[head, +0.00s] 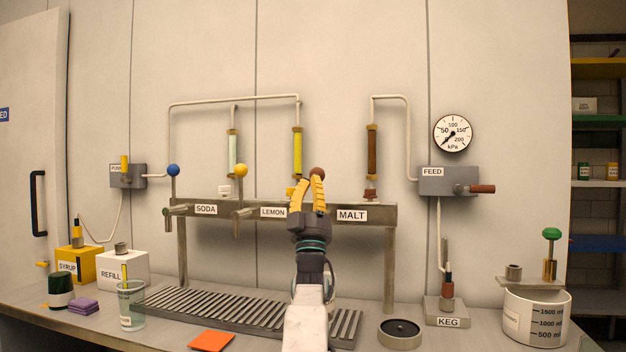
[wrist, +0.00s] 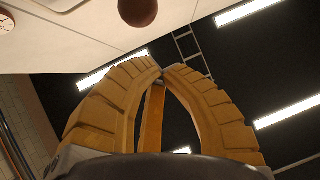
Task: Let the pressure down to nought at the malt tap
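The malt tap's brown ball knob (head: 317,173) shows just above my gripper (head: 310,180) in the head view; its lever and spout are hidden behind my gripper. The MALT label (head: 351,216) is to the right on the steel rail. In the wrist view the brown ball (wrist: 138,12) is beyond my fingertips (wrist: 162,70), which are together with nothing between them. The round kPa gauge (head: 453,133) has its needle pointing to the lower left, below the 50 mark. The FEED box (head: 434,181) below it has a red-brown handle (head: 482,188) pointing right.
The soda lever with a blue knob (head: 173,170) and the lemon lever with a yellow knob (head: 241,170) stand to the left. The keg coupler (head: 446,312), a black round dish (head: 400,334) and a measuring jug (head: 536,318) are on the right of the counter.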

